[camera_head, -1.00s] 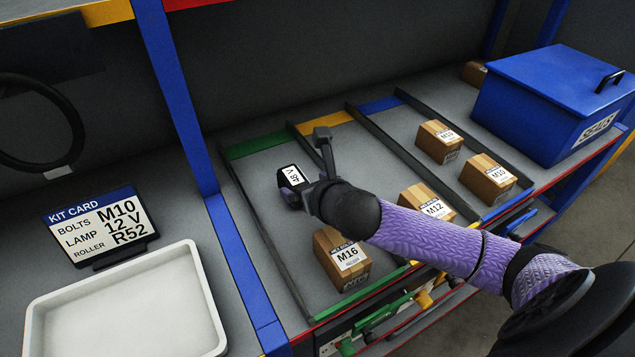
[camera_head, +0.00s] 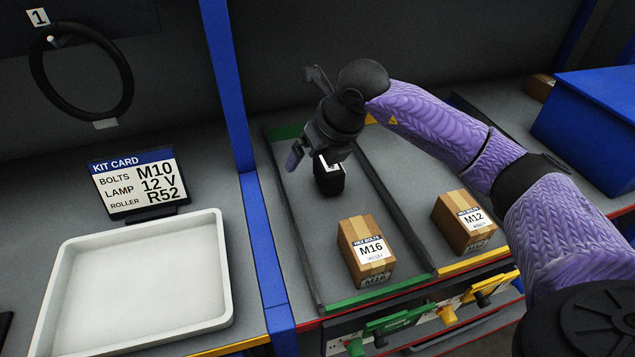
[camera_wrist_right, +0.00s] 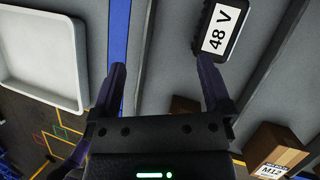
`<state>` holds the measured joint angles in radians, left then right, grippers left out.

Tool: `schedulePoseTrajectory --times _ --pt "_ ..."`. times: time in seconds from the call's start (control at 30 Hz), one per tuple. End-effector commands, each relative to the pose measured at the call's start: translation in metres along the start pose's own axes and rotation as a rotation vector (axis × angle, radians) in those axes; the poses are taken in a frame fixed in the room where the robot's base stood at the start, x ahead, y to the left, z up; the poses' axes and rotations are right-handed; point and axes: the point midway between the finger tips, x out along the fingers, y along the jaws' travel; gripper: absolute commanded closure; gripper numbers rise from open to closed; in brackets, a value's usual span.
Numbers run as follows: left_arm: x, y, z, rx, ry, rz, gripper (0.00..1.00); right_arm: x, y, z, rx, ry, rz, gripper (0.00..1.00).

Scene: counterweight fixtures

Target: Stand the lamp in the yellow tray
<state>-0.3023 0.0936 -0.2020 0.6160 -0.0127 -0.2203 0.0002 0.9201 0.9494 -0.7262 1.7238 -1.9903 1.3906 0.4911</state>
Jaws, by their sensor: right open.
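A small black block (camera_head: 329,182) with a white label stands in the green-edged lane on the bench. The right wrist view shows its label reading "48 V" (camera_wrist_right: 217,32); I cannot tell whether it is a lamp. My right gripper (camera_head: 313,158) is open and empty, just above and beside the block. In the right wrist view the block lies past the right fingertip, not between the fingers (camera_wrist_right: 161,72). The tray (camera_head: 222,268) at the left looks white, not yellow, and is empty; it also shows in the right wrist view (camera_wrist_right: 80,60). My left gripper is out of view.
A kit card (camera_head: 138,180) behind the tray reads M10, 12 V, R52. Cartons marked M16 (camera_head: 366,250) and M12 (camera_head: 463,222) sit near the bench front. A blue post (camera_head: 230,85) and divider separate tray and lanes. A blue bin (camera_head: 590,125) stands right.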

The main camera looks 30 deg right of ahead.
Motion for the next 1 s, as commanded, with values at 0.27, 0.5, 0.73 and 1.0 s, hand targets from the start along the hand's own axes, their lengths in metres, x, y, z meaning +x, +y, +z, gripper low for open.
schedulePoseTrajectory --times 0.27,0.5,0.73,1.0 --pt "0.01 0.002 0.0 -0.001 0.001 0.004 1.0 0.01 -0.056 -0.001 0.248 0.036 -0.287 0.0" --pt "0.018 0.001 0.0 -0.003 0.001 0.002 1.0 0.051 -0.066 -0.005 0.245 0.037 -0.282 0.0" --pt "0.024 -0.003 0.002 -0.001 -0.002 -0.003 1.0 0.079 -0.074 -0.006 0.242 0.033 -0.28 0.0" --pt "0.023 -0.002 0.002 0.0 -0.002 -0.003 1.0 0.078 -0.074 -0.006 0.241 0.033 -0.28 0.19"
